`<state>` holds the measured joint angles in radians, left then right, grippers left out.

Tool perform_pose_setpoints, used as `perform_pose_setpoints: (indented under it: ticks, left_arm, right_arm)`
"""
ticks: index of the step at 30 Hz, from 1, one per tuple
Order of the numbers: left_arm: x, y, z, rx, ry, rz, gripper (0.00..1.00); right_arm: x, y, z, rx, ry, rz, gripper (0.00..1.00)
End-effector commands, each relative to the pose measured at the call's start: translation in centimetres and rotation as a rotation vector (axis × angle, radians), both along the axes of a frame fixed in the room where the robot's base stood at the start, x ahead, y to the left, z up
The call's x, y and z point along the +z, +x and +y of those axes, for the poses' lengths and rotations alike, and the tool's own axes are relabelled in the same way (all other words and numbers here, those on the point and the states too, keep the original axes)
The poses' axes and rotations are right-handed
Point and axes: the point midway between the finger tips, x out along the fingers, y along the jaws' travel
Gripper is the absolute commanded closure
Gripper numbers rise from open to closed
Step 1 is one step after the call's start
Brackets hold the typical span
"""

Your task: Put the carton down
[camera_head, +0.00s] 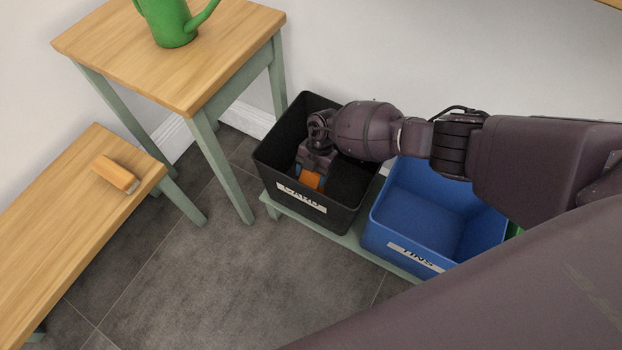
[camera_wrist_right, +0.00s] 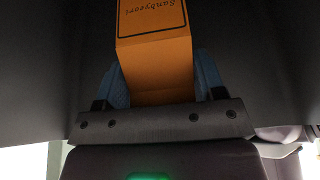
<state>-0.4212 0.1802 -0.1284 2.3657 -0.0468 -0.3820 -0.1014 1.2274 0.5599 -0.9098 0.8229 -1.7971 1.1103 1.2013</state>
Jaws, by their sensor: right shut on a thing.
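The orange carton (camera_head: 309,181) with black lettering is between the blue finger pads of my right gripper (camera_head: 312,172), which is shut on it. Both are down inside the black bin (camera_head: 335,219), whose label seems to read CARD. In the right wrist view the carton (camera_wrist_right: 155,55) stands out beyond the gripper (camera_wrist_right: 162,85), with dark bin walls around it. I cannot tell whether the carton touches the bin's floor. My left gripper is not in view.
A blue bin (camera_head: 440,210) labelled TINS stands right of the black one on a low green stand (camera_head: 330,233). A green watering can (camera_head: 172,22) stands on the table (camera_head: 190,70). Grey floor is clear in front.

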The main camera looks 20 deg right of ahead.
Motion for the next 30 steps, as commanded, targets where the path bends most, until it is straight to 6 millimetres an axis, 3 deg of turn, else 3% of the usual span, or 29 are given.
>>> perform_pose_setpoints:
  ticks: [2, 7, 21, 22, 26, 30]
  left_arm:
    - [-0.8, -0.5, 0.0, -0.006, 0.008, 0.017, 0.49]
    - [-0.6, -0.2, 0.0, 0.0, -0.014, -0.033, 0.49]
    - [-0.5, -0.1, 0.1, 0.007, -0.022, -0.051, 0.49]
    - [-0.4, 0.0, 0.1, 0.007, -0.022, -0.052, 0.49]
    - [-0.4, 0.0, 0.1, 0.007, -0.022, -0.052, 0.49]
    - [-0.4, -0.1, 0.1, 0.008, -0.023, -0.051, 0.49]
  right_arm:
    - [-1.5, -0.3, 0.1, 0.0, 0.001, 0.008, 1.0]
    - [-4.0, -0.5, 0.1, 0.0, 0.002, 0.011, 1.0]
    - [-4.2, -0.1, 0.0, 0.001, 0.0, 0.003, 1.0]
    - [-4.1, -0.2, 0.0, 0.0, -0.001, 0.002, 0.32]
    - [-4.1, -0.1, 0.0, 0.001, 0.0, 0.002, 0.12]
    - [-4.1, -0.2, 0.0, 0.001, 0.0, 0.002, 0.11]
